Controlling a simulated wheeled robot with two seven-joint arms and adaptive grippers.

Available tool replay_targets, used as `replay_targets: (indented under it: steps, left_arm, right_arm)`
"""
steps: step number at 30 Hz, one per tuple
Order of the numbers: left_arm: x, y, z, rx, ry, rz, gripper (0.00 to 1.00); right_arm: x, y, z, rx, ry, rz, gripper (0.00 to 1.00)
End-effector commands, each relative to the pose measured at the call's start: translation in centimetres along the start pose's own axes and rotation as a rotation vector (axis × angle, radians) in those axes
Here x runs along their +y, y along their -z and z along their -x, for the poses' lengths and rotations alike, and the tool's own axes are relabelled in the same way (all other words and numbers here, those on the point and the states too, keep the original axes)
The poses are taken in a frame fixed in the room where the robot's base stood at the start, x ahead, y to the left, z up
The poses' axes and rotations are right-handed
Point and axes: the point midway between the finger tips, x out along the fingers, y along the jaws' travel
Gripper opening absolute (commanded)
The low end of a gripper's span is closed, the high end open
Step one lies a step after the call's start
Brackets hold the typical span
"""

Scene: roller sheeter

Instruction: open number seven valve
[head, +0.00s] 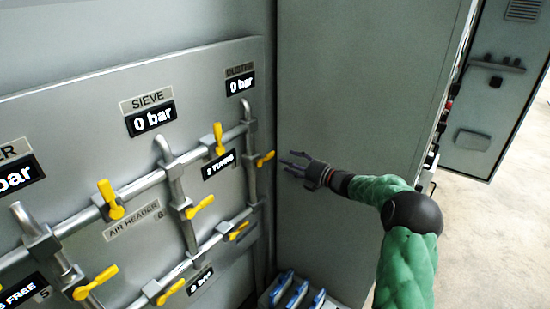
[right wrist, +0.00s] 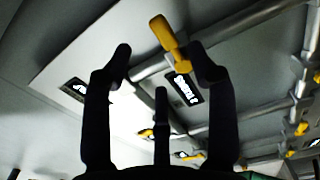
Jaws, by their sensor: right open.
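A grey pipe panel (head: 75,95) carries several valves with yellow handles. One upright yellow handle (head: 218,138) is by the "2 TURNS" label (head: 219,164). Another yellow handle (head: 265,159) is on the rightmost vertical pipe, left of my right gripper (head: 287,163). The right gripper is open and empty, its fingers pointing left toward the panel, apart from that handle. In the right wrist view my right gripper (right wrist: 160,60) shows spread dark fingers, with a yellow handle (right wrist: 168,35) beyond them near the right finger. I cannot read a number seven on any valve. My left gripper is out of view.
Other yellow handles (head: 110,199) are on the left pipes. Gauges reading "0 bar" (head: 151,119) are on the panel. A tall grey cabinet wall (head: 345,90) stands right behind my right gripper. Blue-topped items (head: 296,293) are at the bottom. Open floor (head: 500,230) is at the right.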

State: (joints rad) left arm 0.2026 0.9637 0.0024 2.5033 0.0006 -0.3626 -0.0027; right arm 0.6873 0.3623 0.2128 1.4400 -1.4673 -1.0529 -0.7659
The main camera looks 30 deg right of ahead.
Motion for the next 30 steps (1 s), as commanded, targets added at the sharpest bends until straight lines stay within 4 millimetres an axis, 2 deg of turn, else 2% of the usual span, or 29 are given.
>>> replay_targets:
  steps: [1,6,12,24,25,30]
  left_arm:
    - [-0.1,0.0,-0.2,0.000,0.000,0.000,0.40]
    - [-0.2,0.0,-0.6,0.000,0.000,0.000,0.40]
    - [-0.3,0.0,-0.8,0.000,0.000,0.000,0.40]
    - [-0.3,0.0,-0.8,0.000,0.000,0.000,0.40]
    - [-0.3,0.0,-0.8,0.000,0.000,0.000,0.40]
    - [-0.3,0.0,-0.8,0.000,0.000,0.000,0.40]
  right_arm:
    - [-0.1,0.1,-1.1,0.004,-0.002,-0.001,0.58]
    - [-0.1,0.1,-4.0,0.002,-0.001,-0.002,0.58]
    - [-0.1,0.1,-6.2,0.001,0.000,-0.003,0.58]
    - [0.0,0.0,-6.9,-0.001,-0.001,-0.003,0.58]
    - [0.0,0.0,-6.9,-0.001,-0.001,-0.003,0.55]
    - [0.0,0.0,-6.9,-0.001,0.000,-0.004,0.07]
